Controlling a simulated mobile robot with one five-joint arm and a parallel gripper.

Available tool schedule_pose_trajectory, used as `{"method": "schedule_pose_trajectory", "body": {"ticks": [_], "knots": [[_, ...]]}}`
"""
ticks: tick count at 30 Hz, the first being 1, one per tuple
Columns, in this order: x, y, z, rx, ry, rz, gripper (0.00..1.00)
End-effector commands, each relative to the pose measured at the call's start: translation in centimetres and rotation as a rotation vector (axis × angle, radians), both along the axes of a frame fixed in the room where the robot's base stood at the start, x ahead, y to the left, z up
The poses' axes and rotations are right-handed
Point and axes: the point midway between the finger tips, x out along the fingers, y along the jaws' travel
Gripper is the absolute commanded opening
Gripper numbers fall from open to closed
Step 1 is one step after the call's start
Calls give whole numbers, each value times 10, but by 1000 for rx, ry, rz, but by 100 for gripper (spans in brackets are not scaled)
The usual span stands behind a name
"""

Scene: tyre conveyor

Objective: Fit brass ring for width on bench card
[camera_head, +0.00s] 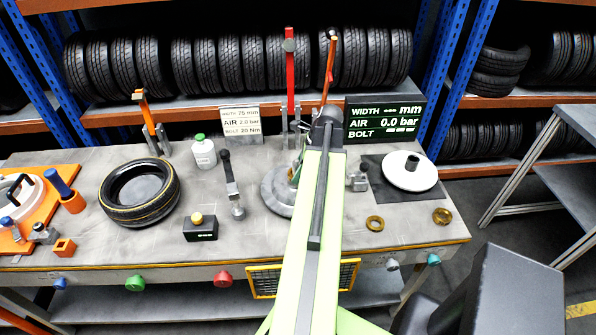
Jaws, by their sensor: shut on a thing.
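One brass ring (375,224) lies flat near the front of the bench, right of my arm. A second brass ring (441,216) lies farther right, by the bench's right end. The white bench card (239,122) stands at the back. It lists a width in mm that is hard to read exactly, air 2.0 bar and bolt 20 Nm. The dark display (385,118) shows dashes for width and bolt, and air 0.0 bar. My arm crosses the middle of the bench. My gripper is hidden behind it, and so is anything in its fingers.
A white disc (411,171) with a black hub lies on a dark mat. A grey round plate (279,195) is partly behind my arm. A tyre (139,193), a white bottle (204,152) and a yellow-button box (200,229) stand left. Red and orange levers rise at the back.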

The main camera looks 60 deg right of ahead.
Motion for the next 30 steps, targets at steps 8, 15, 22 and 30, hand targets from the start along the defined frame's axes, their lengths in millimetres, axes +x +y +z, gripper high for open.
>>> {"method": "schedule_pose_trajectory", "body": {"ticks": [8,15,22,30], "knots": [[0,0,-8,0,0,0,0],[0,0,-14,0,0,0,0],[0,0,-16,0,0,1,66],[0,0,-16,0,0,1,80]]}}
